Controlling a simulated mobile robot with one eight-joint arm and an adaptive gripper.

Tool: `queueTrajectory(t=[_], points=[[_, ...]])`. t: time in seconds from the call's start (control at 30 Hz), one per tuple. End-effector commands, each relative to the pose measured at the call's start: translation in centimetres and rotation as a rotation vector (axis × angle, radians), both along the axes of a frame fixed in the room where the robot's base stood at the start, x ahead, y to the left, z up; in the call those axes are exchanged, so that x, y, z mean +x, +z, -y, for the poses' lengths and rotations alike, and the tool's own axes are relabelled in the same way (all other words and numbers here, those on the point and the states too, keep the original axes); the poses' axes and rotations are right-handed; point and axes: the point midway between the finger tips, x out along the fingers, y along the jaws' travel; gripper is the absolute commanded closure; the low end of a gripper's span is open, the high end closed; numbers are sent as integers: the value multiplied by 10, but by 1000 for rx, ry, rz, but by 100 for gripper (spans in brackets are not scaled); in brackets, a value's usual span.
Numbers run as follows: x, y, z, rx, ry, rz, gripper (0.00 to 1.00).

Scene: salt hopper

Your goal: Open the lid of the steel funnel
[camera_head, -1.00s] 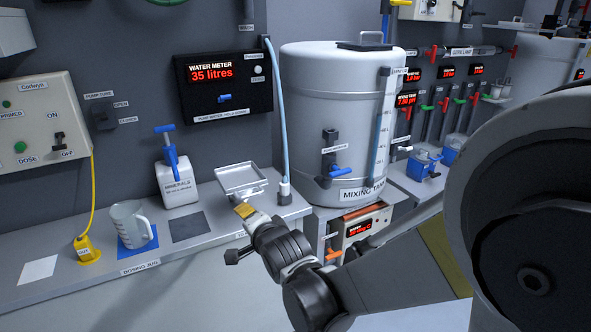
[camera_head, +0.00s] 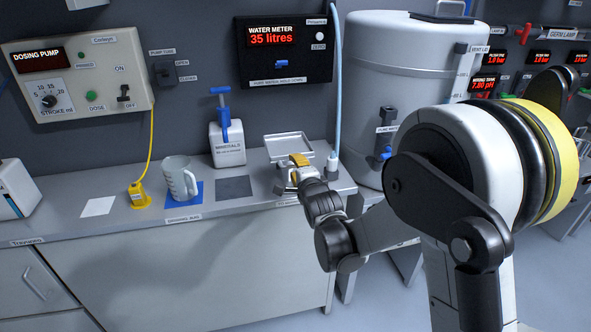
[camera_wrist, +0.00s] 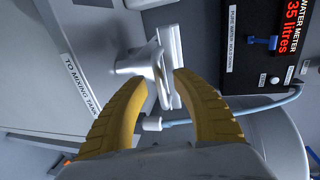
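The steel funnel (camera_head: 283,141) stands at the right end of the bench, in front of the water meter. Its top looks like a shallow, rimmed square plate; I cannot tell where the lid ends and the funnel begins. My gripper (camera_head: 299,160) is at its near right side and hides part of it. In the wrist view the yellow fingers of my gripper (camera_wrist: 161,80) are apart, with the funnel's grey metal (camera_wrist: 138,65) just beyond and partly between the tips. Whether they touch it is unclear.
The minerals bottle (camera_head: 227,145) with its blue pump stands left of the funnel, then a jug (camera_head: 179,180) on a blue mat. The mixing tank (camera_head: 385,75) is close on the right. A pale blue hose (camera_head: 336,90) runs down between funnel and tank.

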Motion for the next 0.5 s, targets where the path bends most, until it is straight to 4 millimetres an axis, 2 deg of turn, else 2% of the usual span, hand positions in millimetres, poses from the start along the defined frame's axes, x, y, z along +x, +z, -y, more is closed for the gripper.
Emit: queueTrajectory(t=[0.1,0.37,0.47,0.5], points=[[6,-2,-2,0,0,0,68],[7,-1,-2,0,0,0,68],[7,-1,-2,0,0,0,96],[7,-1,-2,0,0,0,100]])
